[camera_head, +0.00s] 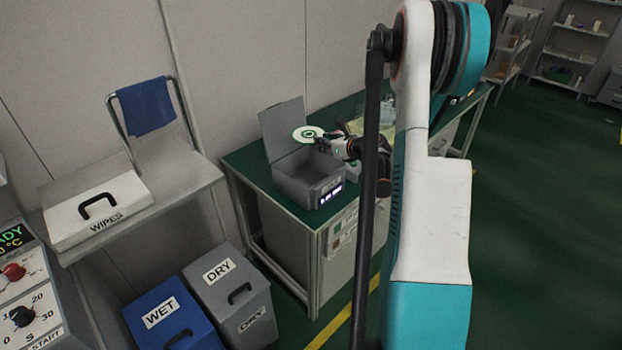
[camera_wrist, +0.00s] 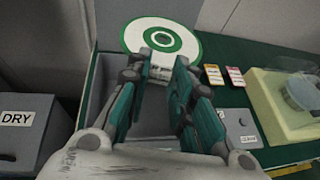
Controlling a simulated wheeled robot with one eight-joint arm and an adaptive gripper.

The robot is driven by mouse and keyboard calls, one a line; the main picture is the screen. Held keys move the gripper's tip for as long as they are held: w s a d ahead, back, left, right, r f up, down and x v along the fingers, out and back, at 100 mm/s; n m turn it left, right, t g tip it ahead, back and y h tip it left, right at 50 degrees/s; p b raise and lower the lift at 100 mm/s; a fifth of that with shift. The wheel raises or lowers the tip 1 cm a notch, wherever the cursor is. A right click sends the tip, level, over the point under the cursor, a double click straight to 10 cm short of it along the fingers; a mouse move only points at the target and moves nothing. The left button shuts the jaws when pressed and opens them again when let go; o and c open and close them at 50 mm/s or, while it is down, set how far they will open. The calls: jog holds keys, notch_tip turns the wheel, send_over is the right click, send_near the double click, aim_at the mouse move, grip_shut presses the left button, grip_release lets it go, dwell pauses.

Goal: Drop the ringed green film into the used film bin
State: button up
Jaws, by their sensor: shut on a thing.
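A round white film with a green ring (camera_head: 308,133) is held by its near edge in my gripper (camera_head: 325,141). It also shows in the wrist view (camera_wrist: 187,40), flat and facing up, just beyond my gripper's fingertips (camera_wrist: 161,68). The film is above an open grey box (camera_head: 305,186) on the green-topped bench, in front of its raised lid (camera_head: 283,126). I see no label reading "used film" on any container. A blue bin marked WET (camera_head: 172,322) and a grey bin marked DRY (camera_head: 233,290) stand at the lower left, lids closed.
The bench (camera_head: 240,160) also holds a yellow block with a clear round dish (camera_wrist: 297,92) and two small cards (camera_wrist: 224,76) to the right of the box. A closed white WIPES box (camera_head: 95,208) sits on a left shelf. Green floor is open at right.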

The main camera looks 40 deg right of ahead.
notch_tip(320, 180, down, 6)
jog(key=b, duration=0.2)
jog(key=shift+s+d+b, duration=0.15)
jog(key=shift+d+b, duration=0.25)
jog(key=o, duration=1.1)
jog(key=shift+c, duration=0.2)
jog(key=v, duration=1.2)
